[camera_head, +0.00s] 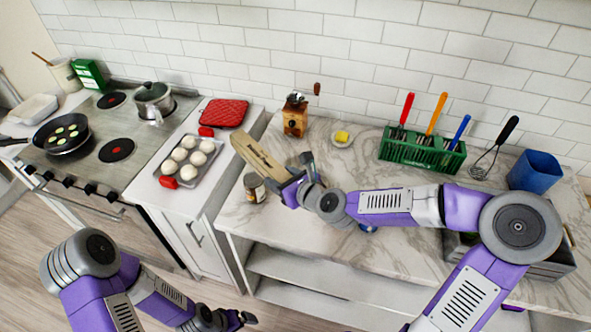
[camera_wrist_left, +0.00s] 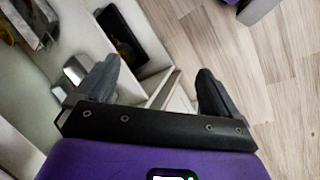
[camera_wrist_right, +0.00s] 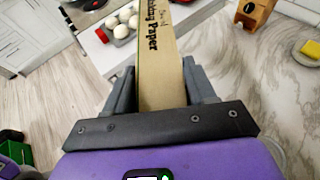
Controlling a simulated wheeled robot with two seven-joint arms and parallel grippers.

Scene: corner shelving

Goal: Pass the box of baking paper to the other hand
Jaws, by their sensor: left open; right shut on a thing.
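The box of baking paper (camera_head: 257,158) is a long tan carton with dark lettering. My right gripper (camera_head: 293,182) is shut on one end of it and holds it over the counter's left end, tilted up to the left. In the right wrist view the box (camera_wrist_right: 155,60) runs forward from between the fingers of the right gripper (camera_wrist_right: 162,92). My left gripper (camera_head: 240,318) is low at the bottom of the head view, apart from the box. In the left wrist view the left gripper (camera_wrist_left: 155,85) is open and empty, over floor and open shelves.
A jar (camera_head: 254,187) and a coffee grinder (camera_head: 295,116) stand near the box. A tray of white buns (camera_head: 188,162) lies left of it, with a red mat (camera_head: 225,113) behind. A green utensil crate (camera_head: 422,150) stands at the back wall. Counter (camera_head: 315,225) partly clear.

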